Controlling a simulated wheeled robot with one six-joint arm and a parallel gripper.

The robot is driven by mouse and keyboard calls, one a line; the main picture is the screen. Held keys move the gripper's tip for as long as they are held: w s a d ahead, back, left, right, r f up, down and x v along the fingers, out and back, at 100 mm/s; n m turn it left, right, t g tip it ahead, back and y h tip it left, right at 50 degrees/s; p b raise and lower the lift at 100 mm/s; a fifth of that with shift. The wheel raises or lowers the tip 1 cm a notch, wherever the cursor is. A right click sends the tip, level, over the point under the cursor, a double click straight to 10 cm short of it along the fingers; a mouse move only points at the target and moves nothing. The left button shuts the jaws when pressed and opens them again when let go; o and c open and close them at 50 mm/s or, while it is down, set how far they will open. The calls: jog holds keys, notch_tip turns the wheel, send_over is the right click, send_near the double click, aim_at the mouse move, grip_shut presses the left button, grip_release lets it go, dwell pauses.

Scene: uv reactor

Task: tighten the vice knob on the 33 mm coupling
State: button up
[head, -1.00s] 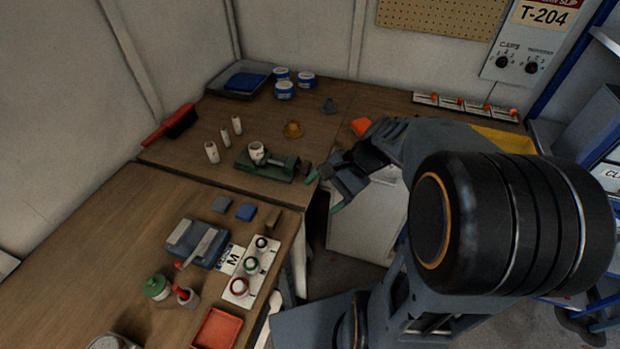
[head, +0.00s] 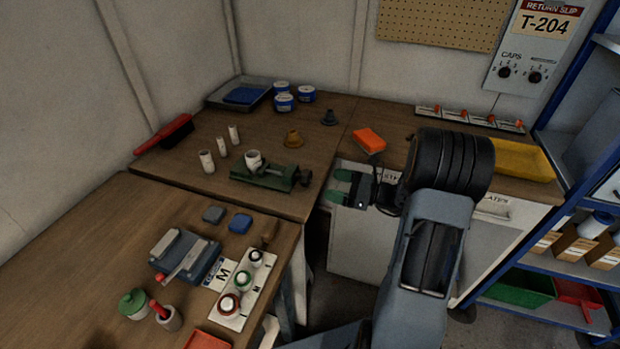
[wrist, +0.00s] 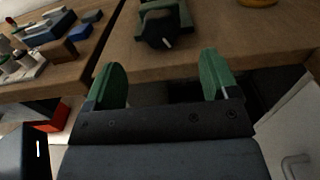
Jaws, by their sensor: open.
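The green vice (head: 262,176) sits near the front edge of the back bench. A white coupling (head: 254,159) stands upright in it. The dark vice knob (head: 304,177) is at the vice's right end, and it shows in the wrist view (wrist: 156,38) with a pale bar on it. My gripper (head: 335,187) is open and empty, with green fingertips, just right of the knob and apart from it. In the wrist view my gripper (wrist: 165,82) has its fingers spread on either side of the knob, which lies beyond the tips. The coupling is out of the wrist view.
White cylinders (head: 222,147) stand left of the vice. An orange block (head: 369,140) lies to the right. A blue block (head: 240,222) and a grey clamp device (head: 184,256) lie on the near bench.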

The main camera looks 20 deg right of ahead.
aim_at(310, 178)
jog(key=x, duration=0.8)
jog(key=shift+p, duration=0.3)
jog(key=shift+c, duration=0.5)
jog(key=c, duration=0.8)
jog(key=shift+r+m+p, duration=0.25)
jog(key=shift+m+p, duration=0.35)
jog(key=shift+p, duration=0.4)
jog(key=shift+f+m+p, duration=0.25)
jog(key=shift+m+p, duration=0.3)
jog(key=shift+m, duration=0.35)
jog(key=o, duration=0.9)
